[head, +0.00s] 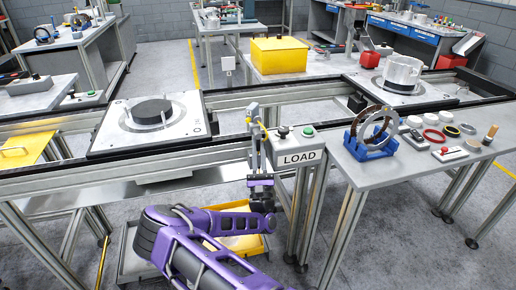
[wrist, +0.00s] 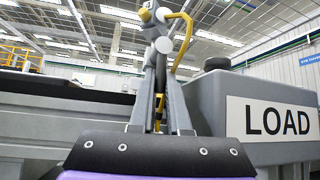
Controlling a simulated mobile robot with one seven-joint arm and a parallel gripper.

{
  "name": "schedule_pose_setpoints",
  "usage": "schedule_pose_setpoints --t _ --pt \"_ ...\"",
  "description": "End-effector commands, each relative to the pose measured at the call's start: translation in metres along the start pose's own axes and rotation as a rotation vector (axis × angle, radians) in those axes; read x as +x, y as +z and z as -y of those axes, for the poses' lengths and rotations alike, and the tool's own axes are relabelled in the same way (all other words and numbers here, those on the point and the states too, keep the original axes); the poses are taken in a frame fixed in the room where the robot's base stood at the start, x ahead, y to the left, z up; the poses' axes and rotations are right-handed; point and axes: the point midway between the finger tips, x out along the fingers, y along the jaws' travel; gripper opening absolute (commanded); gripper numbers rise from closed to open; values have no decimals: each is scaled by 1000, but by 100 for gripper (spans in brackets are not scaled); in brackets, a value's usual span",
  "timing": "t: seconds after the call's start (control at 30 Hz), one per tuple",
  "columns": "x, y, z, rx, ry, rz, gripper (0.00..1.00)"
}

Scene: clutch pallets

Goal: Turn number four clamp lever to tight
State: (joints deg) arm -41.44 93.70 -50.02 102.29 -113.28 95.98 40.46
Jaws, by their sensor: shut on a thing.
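My gripper (head: 256,130) points up at the conveyor's front edge, just left of the LOAD box. In the wrist view, the fingers (wrist: 161,48) come together on a small grey-and-yellow part (wrist: 146,13) with a rounded end. A bent yellow rod (wrist: 186,32) shows beside the fingers. I cannot tell whether this part is the number four clamp lever, and no lever number is readable. A pallet (head: 106,137) with a dark round disc (head: 152,111) sits on the conveyor at left. Another pallet (head: 440,96) at right carries a silver housing (head: 401,72).
A side table (head: 379,174) holds a ring in a blue stand (head: 370,145) and small parts. A yellow tray (head: 241,244) lies below. A yellow box (head: 279,55) stands behind.

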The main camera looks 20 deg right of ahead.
Motion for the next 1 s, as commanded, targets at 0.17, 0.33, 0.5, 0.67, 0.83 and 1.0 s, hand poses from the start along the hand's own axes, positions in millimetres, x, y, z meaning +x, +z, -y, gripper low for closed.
schedule_pose_setpoints --t 0.17,0.33,0.5,0.67,0.83,1.0 --pt "0 0 0 -1 -1 1 31" --pt "0 0 0 0 -2 0 45" --pt "0 0 0 0 -2 0 45" --pt "-10 0 0 0 -2 -1 45" --pt "-42 -1 0 0 0 -5 45" --pt "-85 -1 0 -1 1 -4 45"
